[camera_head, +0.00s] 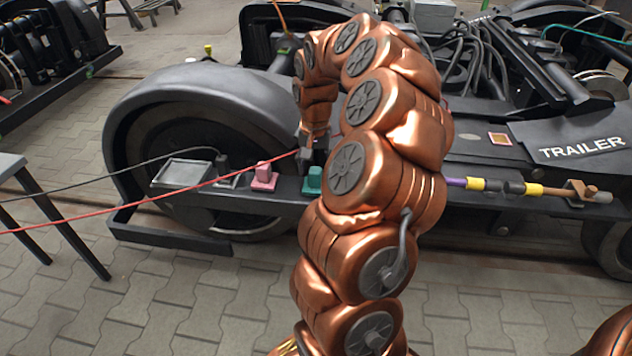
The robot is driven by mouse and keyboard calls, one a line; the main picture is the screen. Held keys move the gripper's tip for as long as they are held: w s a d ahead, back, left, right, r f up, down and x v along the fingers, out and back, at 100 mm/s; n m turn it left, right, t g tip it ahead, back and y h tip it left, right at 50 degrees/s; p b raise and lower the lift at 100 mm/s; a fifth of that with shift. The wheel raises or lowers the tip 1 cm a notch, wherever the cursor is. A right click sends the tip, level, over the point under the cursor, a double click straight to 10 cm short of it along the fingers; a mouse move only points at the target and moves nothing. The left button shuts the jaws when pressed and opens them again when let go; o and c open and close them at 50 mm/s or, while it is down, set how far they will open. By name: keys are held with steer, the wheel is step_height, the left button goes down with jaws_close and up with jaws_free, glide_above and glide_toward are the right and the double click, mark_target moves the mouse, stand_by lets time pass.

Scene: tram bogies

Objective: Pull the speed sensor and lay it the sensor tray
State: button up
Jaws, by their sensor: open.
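My gripper (313,148) points down just above a teal block (314,181) on the ledge of the near bogie. It is open, but my own arm hides part of it, and I cannot see what is between its fingers. A black plug-like part (222,161) with a black cable stands on the ledge further left. A pink block (264,177) stands between them. I cannot tell for sure which part is the speed sensor. A shallow grey tray (157,184) with a pale rim lies at the ledge's left end; it looks empty and may be the sensor tray.
A red cable (130,212) crosses from the left edge to near my gripper. A wheel under a dark guard (200,85) stands behind the ledge. A table (12,165) is at far left. A purple and yellow rod (490,186) runs right. The paved floor in front is clear.

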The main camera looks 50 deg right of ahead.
mark_target(315, 169)
steer(key=shift+f+b, duration=0.45)
steer(key=shift+f, duration=1.2)
jaws_close()
stand_by(0.5)
steer(key=shift+r, duration=0.25)
steer(key=shift+r+p, duration=1.45)
steer(key=shift+r, duration=1.35)
